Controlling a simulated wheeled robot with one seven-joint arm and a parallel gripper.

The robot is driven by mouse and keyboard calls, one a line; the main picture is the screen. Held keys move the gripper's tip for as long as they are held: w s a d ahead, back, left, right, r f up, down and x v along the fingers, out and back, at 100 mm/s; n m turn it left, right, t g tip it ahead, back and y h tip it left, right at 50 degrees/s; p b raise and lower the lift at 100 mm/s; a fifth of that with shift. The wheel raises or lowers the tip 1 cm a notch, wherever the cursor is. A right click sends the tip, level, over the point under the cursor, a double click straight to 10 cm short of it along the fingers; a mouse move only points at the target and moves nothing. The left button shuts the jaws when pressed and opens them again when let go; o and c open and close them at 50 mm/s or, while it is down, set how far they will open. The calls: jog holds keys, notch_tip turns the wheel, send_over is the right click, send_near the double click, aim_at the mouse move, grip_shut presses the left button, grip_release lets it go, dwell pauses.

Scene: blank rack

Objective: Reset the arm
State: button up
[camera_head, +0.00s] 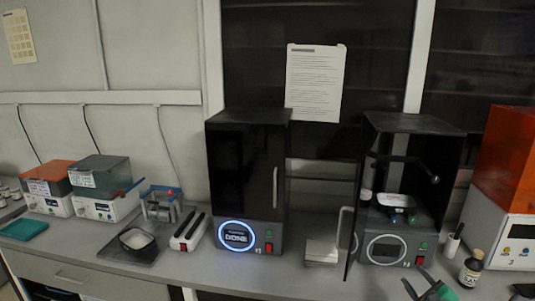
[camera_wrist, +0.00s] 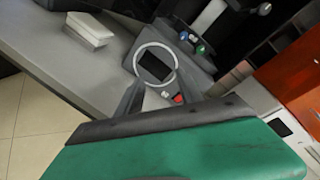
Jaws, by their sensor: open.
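My gripper (camera_head: 417,281) shows at the bottom right of the head view, in front of the right-hand black machine (camera_head: 386,249). Its dark fingers stand apart with nothing seen between them. In the wrist view the fingers of my gripper (camera_wrist: 160,96) point toward the same machine's front panel (camera_wrist: 165,50), with its grey ring, dark screen and red switch. The green and black gripper body fills the lower part of that view. Most of my arm is out of the head view.
The right machine's door (camera_head: 350,232) stands open, with a white dish (camera_head: 397,200) inside. The left black machine (camera_head: 248,170) is shut, its ring lit blue. A white stack (camera_head: 322,251) lies between them. A brown bottle (camera_head: 471,268) and an orange-topped unit (camera_head: 505,160) stand right.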

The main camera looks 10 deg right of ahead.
jog(key=s+a+f+n+g+y, duration=0.2)
jog(key=s+a+f+n+g, duration=0.3)
jog(key=f, duration=0.4)
jog(key=s+a+f+n+g+y, duration=0.3)
jog(key=s+a+f+n+g, duration=0.15)
jog(key=s+f+n, duration=0.35)
jog(key=s+a+f+n+g, duration=0.25)
jog(key=s+a+g, duration=0.2)
jog(key=s, duration=0.45)
jog(key=s+a+r+n+g+h, duration=0.1)
jog(key=s+a+r+n+g, duration=0.15)
jog(key=r, duration=0.25)
jog(key=s+a+r+n+g, duration=0.1)
jog(key=s+a+r+n, duration=0.1)
jog(key=s+a+r, duration=0.3)
jog(key=w+a+r+n+t+h, duration=0.1)
jog(key=w+a+r+n+t, duration=0.4)
jog(key=w+a+r+n, duration=0.3)
jog(key=w+a+r, duration=0.3)
jog(key=a+r, duration=0.3)
jog(key=shift+a+r+h, duration=0.2)
jog(key=shift+a+h, duration=0.05)
jog(key=shift+h, duration=0.15)
jog(key=shift+c, duration=0.3)
